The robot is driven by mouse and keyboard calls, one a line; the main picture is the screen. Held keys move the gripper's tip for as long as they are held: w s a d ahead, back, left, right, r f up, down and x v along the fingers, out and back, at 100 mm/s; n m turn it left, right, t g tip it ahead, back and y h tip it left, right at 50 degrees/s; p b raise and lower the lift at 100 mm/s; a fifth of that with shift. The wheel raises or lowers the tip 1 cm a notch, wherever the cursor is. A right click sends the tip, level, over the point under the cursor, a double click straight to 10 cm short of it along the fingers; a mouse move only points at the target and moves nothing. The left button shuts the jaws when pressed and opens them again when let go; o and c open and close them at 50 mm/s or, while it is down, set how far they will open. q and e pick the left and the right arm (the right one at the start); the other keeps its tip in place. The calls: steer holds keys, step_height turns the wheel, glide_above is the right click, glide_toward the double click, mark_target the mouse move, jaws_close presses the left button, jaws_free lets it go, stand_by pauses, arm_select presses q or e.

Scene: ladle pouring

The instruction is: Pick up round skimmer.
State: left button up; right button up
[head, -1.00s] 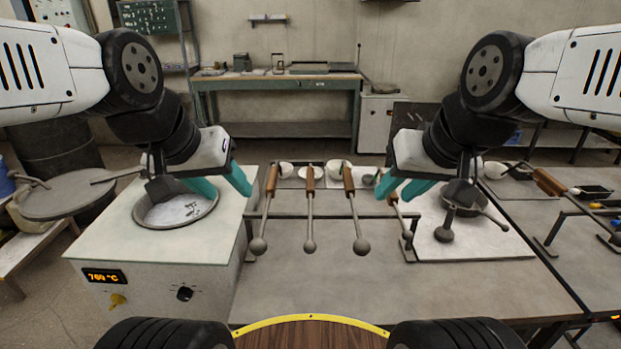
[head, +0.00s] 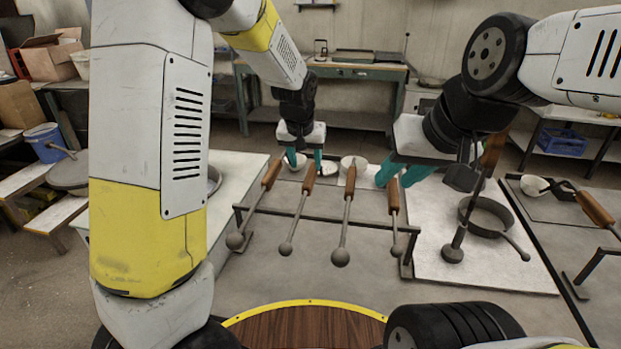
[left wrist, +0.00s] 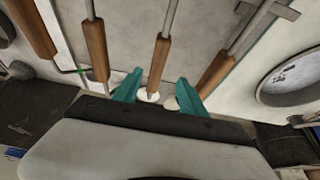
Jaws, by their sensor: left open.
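Several wooden-handled tools rest in a row on a black rack, with grey ball ends toward me. My left gripper (head: 304,162) is open and empty beyond the row, near that tool's far end. In the left wrist view, its handle (left wrist: 159,62) appears between the two teal fingers (left wrist: 158,92), with no visible grip. My right gripper (head: 400,176) appears open, right of the rightmost rack handle (head: 394,194).
A workbench (head: 340,70) stands behind. The table front is clear.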

mark_target(310, 175)
arm_select(q)
steer(key=x, duration=0.8)
steer(key=shift+w+d, duration=0.2)
steer(key=shift+d, duration=0.05)
jaws_close()
steer(key=shift+r, duration=0.15)
stand_by(1.0)
